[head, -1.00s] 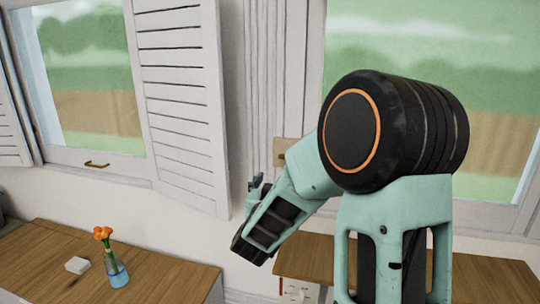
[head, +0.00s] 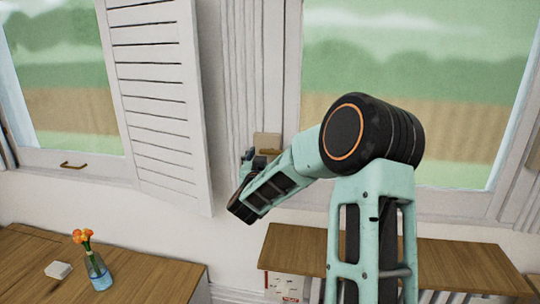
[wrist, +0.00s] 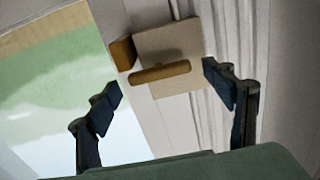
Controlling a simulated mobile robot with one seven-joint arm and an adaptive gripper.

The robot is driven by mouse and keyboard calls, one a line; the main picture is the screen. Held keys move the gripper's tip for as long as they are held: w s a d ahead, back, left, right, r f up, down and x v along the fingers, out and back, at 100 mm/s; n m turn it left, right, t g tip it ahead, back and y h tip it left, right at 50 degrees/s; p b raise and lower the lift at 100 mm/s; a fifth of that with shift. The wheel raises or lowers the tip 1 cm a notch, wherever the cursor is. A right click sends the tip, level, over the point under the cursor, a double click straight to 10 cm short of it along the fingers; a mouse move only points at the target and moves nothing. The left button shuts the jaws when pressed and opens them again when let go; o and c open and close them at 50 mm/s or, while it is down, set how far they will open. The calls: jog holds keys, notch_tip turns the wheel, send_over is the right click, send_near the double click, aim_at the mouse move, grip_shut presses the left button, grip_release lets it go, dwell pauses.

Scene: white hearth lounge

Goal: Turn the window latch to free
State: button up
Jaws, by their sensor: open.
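The window latch shows in the wrist view as a pale beige plate (wrist: 185,45) on the white window frame, with a brass-coloured bar handle (wrist: 160,73) across its lower part. A darker brass block (wrist: 123,53) sits at the plate's left edge. In the head view the plate (head: 267,141) is beside the right window, its handle hidden behind my gripper. My gripper (wrist: 162,80) is open, its dark fingers apart on either side of the handle in the wrist view. It holds nothing, and I cannot tell how far it is from the handle. My gripper (head: 252,156) also shows in the head view.
A white louvred shutter (head: 158,100) hangs left of my gripper. Below are a wooden shelf (head: 450,262) and a wooden counter (head: 140,272) with an orange-flowered vase (head: 97,275) and a small white block (head: 59,270). Another brass handle (head: 73,165) is on the left window.

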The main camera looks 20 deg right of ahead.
jog(key=shift+w, duration=0.1)
jog(key=c, duration=1.1)
jog(key=shift+c, duration=0.3)
jog(key=shift+n, duration=0.3)
jog(key=n, duration=0.3)
jog(key=shift+a+n, duration=0.1)
jog(key=shift+n, duration=0.2)
jog(key=n, duration=0.4)
jog(key=shift+n+p, duration=0.3)
jog(key=shift+p, duration=0.05)
jog(key=n+p, duration=0.2)
jog(key=n, duration=0.3)
jog(key=shift+w+p, duration=0.1)
jog(key=shift+p, duration=0.2)
jog(key=shift+f+n+p, duration=0.2)
jog(key=shift+n+p, duration=0.8)
jog(key=shift+n, duration=1)
